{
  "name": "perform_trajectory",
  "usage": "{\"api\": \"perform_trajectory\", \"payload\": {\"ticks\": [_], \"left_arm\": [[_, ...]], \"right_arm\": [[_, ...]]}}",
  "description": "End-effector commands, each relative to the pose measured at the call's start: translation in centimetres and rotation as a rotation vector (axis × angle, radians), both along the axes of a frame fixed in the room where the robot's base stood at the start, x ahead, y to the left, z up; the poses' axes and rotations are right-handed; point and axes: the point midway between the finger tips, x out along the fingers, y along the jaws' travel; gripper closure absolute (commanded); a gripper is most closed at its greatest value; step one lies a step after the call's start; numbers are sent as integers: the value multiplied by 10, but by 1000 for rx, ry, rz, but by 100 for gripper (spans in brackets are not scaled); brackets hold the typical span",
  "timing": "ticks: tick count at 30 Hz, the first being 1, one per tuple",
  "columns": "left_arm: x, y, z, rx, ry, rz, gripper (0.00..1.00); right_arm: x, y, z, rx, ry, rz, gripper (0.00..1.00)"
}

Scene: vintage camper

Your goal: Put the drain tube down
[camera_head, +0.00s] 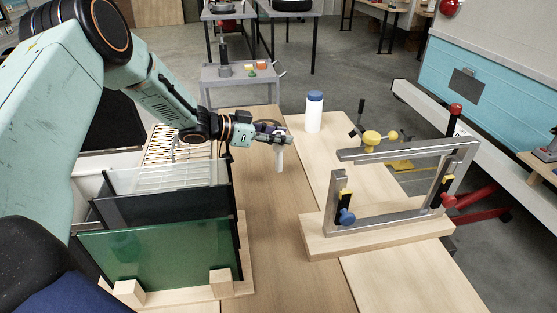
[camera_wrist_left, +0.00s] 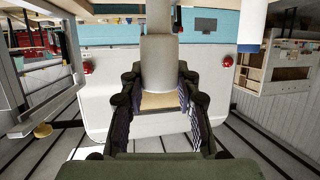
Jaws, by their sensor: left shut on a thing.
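The drain tube (camera_head: 280,158) is a short pale tube that hangs upright below my left gripper (camera_head: 283,138) in the head view. The gripper is shut on it, above the wooden bench top. In the left wrist view, the tube (camera_wrist_left: 158,65) stands between the two dark finger pads of the gripper (camera_wrist_left: 160,100). The fingers hide part of it. The tube appears clear of the bench, though its exact height is hard to judge. My right gripper is not in view.
A white bottle with a blue cap (camera_head: 314,115) stands right of the gripper. A metal frame with clamps (camera_head: 392,222) sits on a wooden base farther right. A rack of upright panels (camera_head: 160,240) stands at left. The bench strip (camera_head: 290,240) between them is bare.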

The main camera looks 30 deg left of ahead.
Motion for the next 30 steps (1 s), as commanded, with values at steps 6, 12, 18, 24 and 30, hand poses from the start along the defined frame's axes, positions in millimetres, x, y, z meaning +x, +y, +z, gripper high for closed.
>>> {"api": "perform_trajectory", "payload": {"ticks": [6,12,18,24,30], "left_arm": [[1,0,-17,1,-1,-1,100],[2,1,-45,2,1,-1,100],[3,1,-50,1,-3,-2,100],[3,1,-50,0,-2,-2,58],[3,1,-50,1,-2,-1,46]], "right_arm": [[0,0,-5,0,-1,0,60],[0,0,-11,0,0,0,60],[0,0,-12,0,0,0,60],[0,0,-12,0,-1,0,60],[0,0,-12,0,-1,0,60]]}}
